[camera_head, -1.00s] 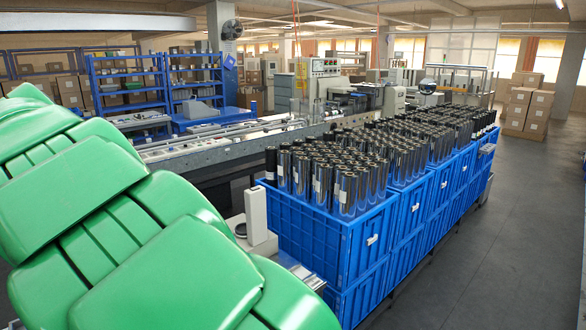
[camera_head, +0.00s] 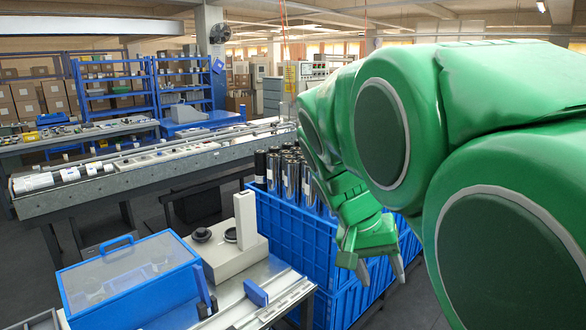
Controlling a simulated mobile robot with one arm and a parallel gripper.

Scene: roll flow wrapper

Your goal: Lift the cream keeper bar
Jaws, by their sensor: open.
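A cream upright bar (camera_head: 245,221) stands on a cream base (camera_head: 225,262) on the metal bench, left of my gripper. It is the likeliest keeper bar, but I cannot tell for sure. Two dark round knobs (camera_head: 203,234) sit beside it on the base. My green gripper (camera_head: 381,270) is open and points down in front of the blue crates, apart from the cream bar. Nothing shows between its fingers. My arm fills the right side and hides much of the crates.
A clear-topped blue box (camera_head: 130,283) sits left on the bench, with a blue block on a rail (camera_head: 256,292) to its right. Blue crates (camera_head: 293,236) with dark rolls (camera_head: 290,175) stand right of the bench. A long conveyor (camera_head: 150,171) runs behind.

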